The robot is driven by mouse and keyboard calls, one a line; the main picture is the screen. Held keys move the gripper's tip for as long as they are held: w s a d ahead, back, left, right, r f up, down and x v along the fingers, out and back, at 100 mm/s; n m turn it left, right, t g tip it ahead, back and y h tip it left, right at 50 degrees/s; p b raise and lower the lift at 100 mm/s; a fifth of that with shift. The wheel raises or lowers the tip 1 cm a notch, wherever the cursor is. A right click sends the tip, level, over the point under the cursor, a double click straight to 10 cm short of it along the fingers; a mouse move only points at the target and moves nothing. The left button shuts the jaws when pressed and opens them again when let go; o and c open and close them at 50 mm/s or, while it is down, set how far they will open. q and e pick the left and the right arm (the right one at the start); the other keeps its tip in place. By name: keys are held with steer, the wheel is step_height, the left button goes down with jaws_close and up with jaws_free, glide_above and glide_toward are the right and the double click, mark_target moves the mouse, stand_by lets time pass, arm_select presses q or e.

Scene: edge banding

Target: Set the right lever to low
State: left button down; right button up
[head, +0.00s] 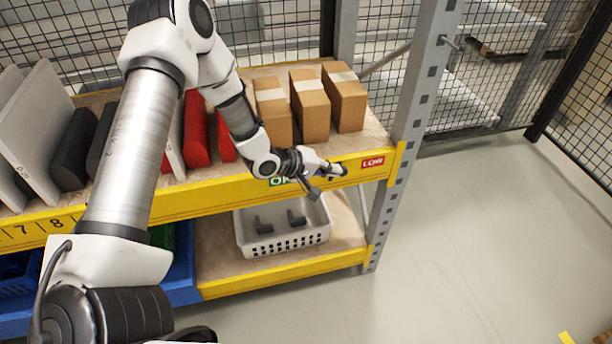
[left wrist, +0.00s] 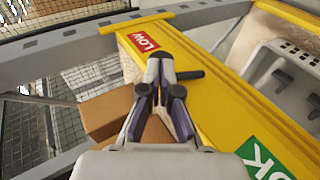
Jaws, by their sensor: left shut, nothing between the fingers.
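The lever (left wrist: 191,75) is a short dark bar at the yellow shelf beam, seen in the left wrist view. Its inner end is hidden behind my fingertips. My left gripper (left wrist: 160,62) is shut and empty, its tips right at the lever; I cannot tell whether they touch. In the head view my left gripper (head: 337,170) is at the beam's front, between the green OK label (head: 281,181) and the red LOW label (head: 372,162). The LOW label (left wrist: 143,42) lies just beyond the tips in the wrist view. The OK label (left wrist: 265,164) is at the lower right.
Cardboard boxes (head: 311,105) stand on the upper shelf above the beam. A white basket (head: 284,241) with dark parts sits on the lower shelf. A grey perforated upright (head: 414,100) closes the shelf's right end. Open floor (head: 480,240) lies to the right.

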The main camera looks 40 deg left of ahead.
arm_select(q)
steer(key=shift+w+d+f+g+y+p, duration=0.1)
steer(key=shift+w+d+g+y+p, duration=0.85)
steer(key=shift+p, duration=0.35)
arm_select(e)
steer(key=shift+r, duration=1.75)
arm_select(q)
steer(key=shift+w, duration=0.15)
steer(key=shift+r, duration=0.2)
steer(key=p+v, duration=0.2)
steer(key=v, duration=1.1)
steer(key=shift+r+p, duration=0.3)
steer(key=shift+r, duration=0.25)
arm_select(e)
steer(key=r, duration=0.1)
steer(key=s+a+r, duration=0.1)
steer(key=shift+s+a+r, duration=0.1)
steer(key=shift+a+r, duration=0.1)
steer(key=shift+r, duration=0.15)
